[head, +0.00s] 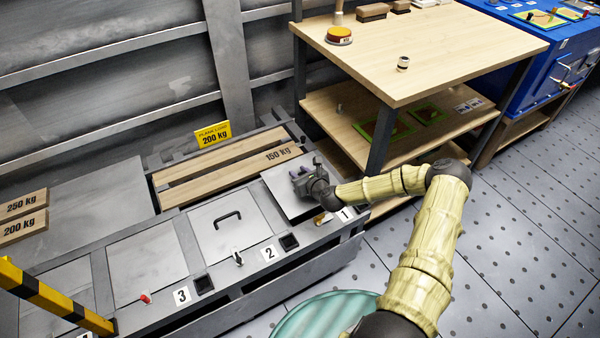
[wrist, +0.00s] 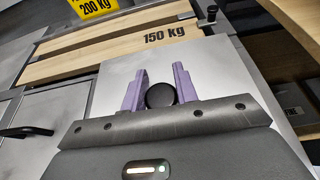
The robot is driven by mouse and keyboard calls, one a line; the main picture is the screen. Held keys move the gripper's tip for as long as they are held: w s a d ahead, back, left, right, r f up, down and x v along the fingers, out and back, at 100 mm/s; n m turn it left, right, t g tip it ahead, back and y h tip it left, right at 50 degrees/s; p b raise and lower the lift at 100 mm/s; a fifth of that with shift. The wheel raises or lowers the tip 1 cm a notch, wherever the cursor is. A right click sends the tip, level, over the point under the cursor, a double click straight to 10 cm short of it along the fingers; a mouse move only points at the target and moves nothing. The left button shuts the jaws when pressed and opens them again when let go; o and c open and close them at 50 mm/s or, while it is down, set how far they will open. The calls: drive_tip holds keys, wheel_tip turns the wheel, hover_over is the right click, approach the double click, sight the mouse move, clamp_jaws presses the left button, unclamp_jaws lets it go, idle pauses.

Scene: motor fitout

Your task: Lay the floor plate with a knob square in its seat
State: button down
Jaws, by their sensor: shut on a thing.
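The floor plate with a knob (head: 279,190) is a grey metal square at bay 1, at the right end of the long grey bench. In the wrist view the plate (wrist: 205,75) lies below my gripper, with its round black knob (wrist: 160,95) between the two purple fingers. My gripper (head: 303,178) is shut on the knob; it also shows in the wrist view (wrist: 159,88). The plate looks slightly turned against the bench frame. Its seat is hidden under it, and I cannot tell whether the plate is raised or resting.
A plate with a bar handle (head: 228,228) lies at bay 2, left of bay 1. Wooden boards, one marked 150 kg (head: 283,153), lie behind. A yellow load sign (head: 213,134) stands at the back. A wooden two-shelf table (head: 430,50) stands close on the right.

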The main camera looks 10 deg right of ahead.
drive_tip(key=shift+f+b, duration=0.3)
drive_tip(key=shift+f, duration=0.15)
drive_tip(key=shift+f+b, duration=1.3)
drive_tip(key=shift+f, duration=0.45)
idle(2.5)
drive_tip(key=c, duration=1.1)
unclamp_jaws()
drive_tip(key=shift+o, duration=0.5)
drive_tip(key=shift+f, duration=0.1)
drive_tip(key=shift+s, duration=0.1)
drive_tip(key=p+v, duration=0.4)
drive_tip(key=v, duration=1.3)
drive_tip(key=shift+s, duration=0.1)
